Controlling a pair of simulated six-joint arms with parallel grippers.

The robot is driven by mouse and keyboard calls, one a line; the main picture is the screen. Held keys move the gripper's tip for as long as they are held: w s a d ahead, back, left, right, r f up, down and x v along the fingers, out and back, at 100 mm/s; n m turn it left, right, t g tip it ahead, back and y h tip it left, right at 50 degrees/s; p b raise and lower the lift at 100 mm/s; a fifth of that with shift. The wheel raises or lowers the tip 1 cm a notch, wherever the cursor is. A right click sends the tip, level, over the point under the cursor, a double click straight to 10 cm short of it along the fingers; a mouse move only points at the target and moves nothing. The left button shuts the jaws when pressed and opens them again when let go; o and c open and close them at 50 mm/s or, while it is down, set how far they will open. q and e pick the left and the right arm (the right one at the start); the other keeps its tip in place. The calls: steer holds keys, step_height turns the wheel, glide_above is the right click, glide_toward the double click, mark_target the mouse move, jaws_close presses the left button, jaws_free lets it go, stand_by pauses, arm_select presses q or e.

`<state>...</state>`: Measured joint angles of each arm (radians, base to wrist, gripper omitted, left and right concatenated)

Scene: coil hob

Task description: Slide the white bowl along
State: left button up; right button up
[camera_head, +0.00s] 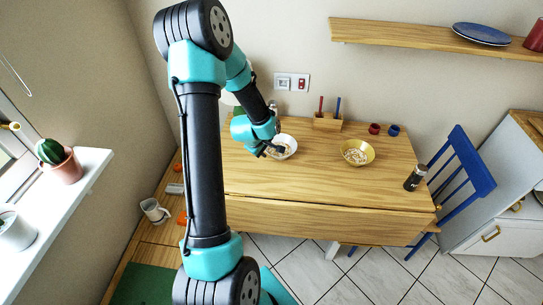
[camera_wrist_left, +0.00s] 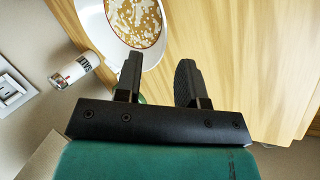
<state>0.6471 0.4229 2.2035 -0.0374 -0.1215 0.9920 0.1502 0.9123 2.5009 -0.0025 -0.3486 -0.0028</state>
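The white bowl (camera_head: 289,140) stands near the left end of the wooden table, with pale bits in brown contents. In the left wrist view the bowl (camera_wrist_left: 93,18) is cut off by the top edge and has a thin reddish line inside its rim. My left gripper (camera_head: 273,149) is at the bowl's near side and hides part of it. In the left wrist view the gripper (camera_wrist_left: 158,62) is open, its two fingers apart. One finger overlaps the bowl's edge in the picture; I cannot tell whether it touches. My right gripper is not in view.
A yellow bowl (camera_head: 357,152) stands to the right on the table (camera_head: 320,182). Behind are a wooden holder (camera_head: 327,122), a red cup (camera_head: 375,128) and a blue cup (camera_head: 393,131). A dark bottle (camera_head: 415,178) stands at right. A can (camera_wrist_left: 74,70) is close to the white bowl.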

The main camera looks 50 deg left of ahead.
arm_select(q)
steer(key=x, duration=0.7)
steer(key=shift+w+f, duration=0.1)
steer(key=shift+f, duration=0.25)
steer(key=shift+c, duration=0.2)
jaws_close()
steer(key=shift+d, duration=0.1)
